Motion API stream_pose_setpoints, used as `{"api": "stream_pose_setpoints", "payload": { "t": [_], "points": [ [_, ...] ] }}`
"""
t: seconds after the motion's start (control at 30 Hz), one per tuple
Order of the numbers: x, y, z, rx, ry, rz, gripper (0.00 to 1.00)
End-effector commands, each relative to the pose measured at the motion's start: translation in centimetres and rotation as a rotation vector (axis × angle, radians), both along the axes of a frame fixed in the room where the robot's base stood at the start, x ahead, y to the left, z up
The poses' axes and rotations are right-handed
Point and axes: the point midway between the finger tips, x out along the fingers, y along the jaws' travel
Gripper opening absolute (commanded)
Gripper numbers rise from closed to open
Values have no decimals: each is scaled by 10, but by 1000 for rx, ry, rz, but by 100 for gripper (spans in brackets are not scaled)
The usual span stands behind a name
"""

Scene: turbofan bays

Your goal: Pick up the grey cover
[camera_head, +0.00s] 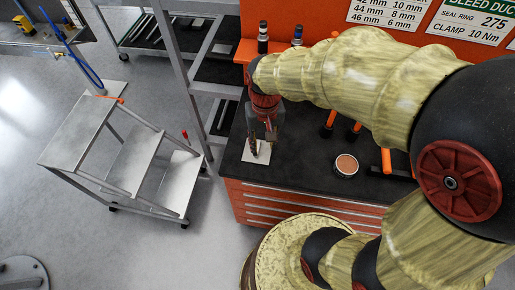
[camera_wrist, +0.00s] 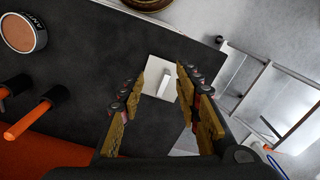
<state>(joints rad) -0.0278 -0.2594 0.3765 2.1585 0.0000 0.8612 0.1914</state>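The grey cover is a light grey square plate (camera_wrist: 154,66) with a raised upright tab on it. It lies on the dark top of the orange cabinet, near one edge. In the head view the plate (camera_head: 250,157) shows beneath my gripper (camera_head: 262,143). In the wrist view my gripper (camera_wrist: 161,90) is open, with its two fingers apart and the tab between them in the picture. I see no contact between fingers and cover, and I cannot tell the exact height above it.
A round tin (camera_head: 346,165) stands on the cabinet top (camera_head: 300,155), with orange-handled tools (camera_head: 386,160) to its right. Two small bottles (camera_head: 263,37) stand behind. A metal step stand (camera_head: 140,160) is on the floor to the left. Shelving (camera_head: 215,70) rises behind the cabinet's left side.

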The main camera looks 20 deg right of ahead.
Motion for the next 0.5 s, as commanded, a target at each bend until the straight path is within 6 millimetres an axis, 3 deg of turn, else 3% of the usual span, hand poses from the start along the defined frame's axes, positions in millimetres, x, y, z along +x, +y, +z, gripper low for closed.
{"api": "stream_pose_setpoints", "payload": {
  "t": [0.03, 0.17, 0.3, 0.5],
  "points": [
    [9, 1, -15, -2, 32, -39, 33],
    [36, 3, -43, -6, 62, -174, 33],
    [64, 3, -38, -1, 12, -313, 33],
    [65, 3, -42, 1, 6, -397, 33]
  ]
}}
